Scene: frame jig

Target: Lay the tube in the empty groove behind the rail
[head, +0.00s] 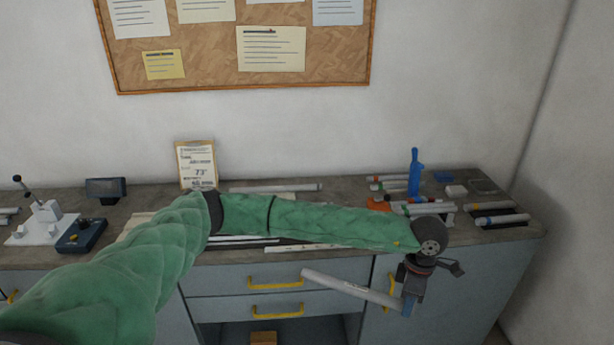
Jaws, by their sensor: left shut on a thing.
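A pale grey tube (345,286) is held in my left gripper (408,301). The jaws are shut on it near its right end. The tube slopes down to the right, in front of the drawer fronts and below the bench top in the picture. My green-sleeved left arm reaches across the bench and hides much of its middle. Pale strips (240,239) show just under the arm at the front of the bench. I cannot tell which is the rail, and no empty groove shows clearly. My right gripper is not in view.
Another pale tube (275,188) lies at the back of the bench (140,200). A clipboard (196,164) stands at the wall. At the right are a blue upright tool (415,172) and several tubes with coloured ends (502,220). A lever device (41,216) stands at the left.

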